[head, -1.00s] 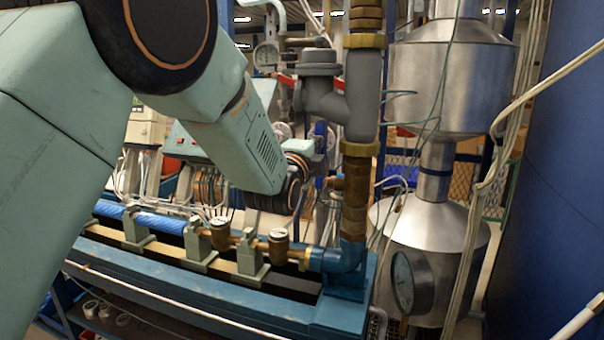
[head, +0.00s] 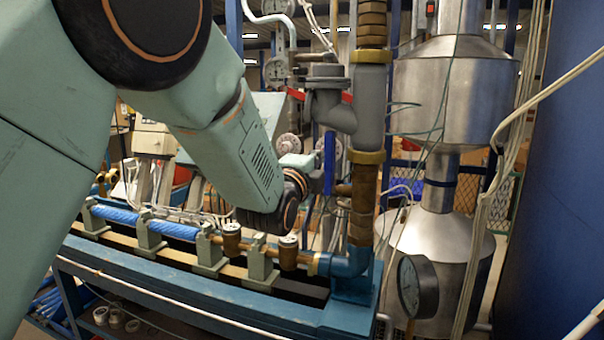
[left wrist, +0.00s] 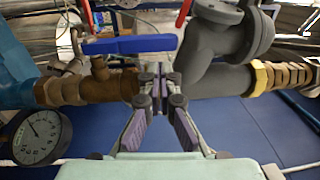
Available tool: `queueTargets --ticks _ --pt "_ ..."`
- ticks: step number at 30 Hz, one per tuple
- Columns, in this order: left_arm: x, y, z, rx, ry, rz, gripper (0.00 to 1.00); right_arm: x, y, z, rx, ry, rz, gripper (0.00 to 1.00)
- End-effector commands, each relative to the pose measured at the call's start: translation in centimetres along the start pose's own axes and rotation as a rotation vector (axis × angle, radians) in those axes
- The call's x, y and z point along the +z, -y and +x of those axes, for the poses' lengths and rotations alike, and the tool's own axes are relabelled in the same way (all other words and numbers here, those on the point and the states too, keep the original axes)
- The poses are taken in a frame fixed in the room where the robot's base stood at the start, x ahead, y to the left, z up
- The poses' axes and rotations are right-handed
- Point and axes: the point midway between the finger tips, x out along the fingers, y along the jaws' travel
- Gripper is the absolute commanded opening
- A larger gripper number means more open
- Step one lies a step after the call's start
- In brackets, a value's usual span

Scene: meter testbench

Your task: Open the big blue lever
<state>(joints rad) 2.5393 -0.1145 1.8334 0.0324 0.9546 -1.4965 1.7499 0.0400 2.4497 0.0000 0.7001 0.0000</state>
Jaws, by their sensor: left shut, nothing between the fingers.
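The big blue lever (head: 329,162) stands upright in the head view, just left of the vertical brass and grey pipe. In the left wrist view the lever (left wrist: 130,44) lies across the upper left, roughly parallel to the pipe, above a brass fitting (left wrist: 98,84). My left gripper (left wrist: 160,76) is shut and empty. Its fingertips appear just below the lever's right part in that picture; I cannot tell if they touch it. In the head view my left wrist hides most of the gripper. My right gripper is not in view.
A grey valve body (head: 335,105) with a red handle sits above the lever. A pressure gauge (head: 417,286) is at the lower right of the pipe. The blue bench (head: 190,290) carries a horizontal pipe run. Steel tanks (head: 455,85) and loose cables stand to the right.

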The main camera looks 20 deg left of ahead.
Motion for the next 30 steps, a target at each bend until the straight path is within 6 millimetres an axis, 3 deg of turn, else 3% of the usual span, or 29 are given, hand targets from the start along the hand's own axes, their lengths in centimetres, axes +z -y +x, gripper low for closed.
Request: queueTargets --ticks 12,22,26,30 --pt "0.0 0.4 -5.9 0.000 0.000 0.002 0.00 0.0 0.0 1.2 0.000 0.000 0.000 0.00" --pt "0.0 0.5 -7.2 0.000 0.000 -0.015 0.00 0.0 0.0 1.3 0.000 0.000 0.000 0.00" --pt "0.1 0.1 -7.2 0.020 0.004 -0.145 0.00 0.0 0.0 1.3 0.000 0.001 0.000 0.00" --pt "0.4 -2.3 -8.2 0.104 0.034 -0.416 0.00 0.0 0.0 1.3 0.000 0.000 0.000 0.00"
